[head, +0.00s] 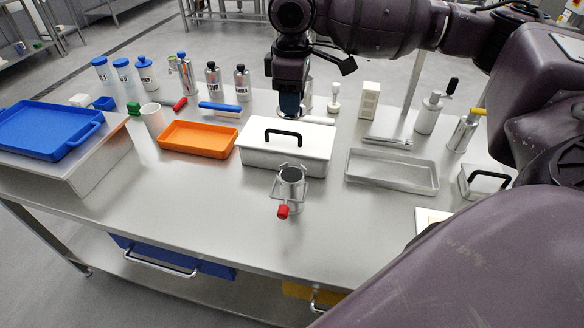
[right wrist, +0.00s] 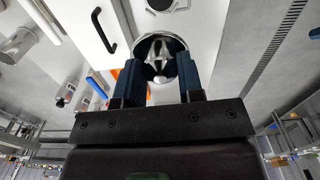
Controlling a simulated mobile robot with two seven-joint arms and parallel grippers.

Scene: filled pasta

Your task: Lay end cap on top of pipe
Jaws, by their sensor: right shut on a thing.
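A short, open-topped metal pipe (head: 291,186) stands upright in a small holder with a red knob (head: 283,211), in the middle of the table. My right gripper (head: 290,108) points down behind the white lidded box, beyond the pipe and apart from it. In the right wrist view its two blue fingers (right wrist: 159,80) are shut on a round, shiny metal end cap (right wrist: 162,46). In the head view the cap is mostly hidden by the fingers. My left gripper is not in view.
The white box (head: 262,160) with a black handle stands just behind the pipe. An orange tray (head: 197,139) is to the left and a grey metal tray (head: 391,171) to the right. Bottles stand along the back. The table front is mostly clear.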

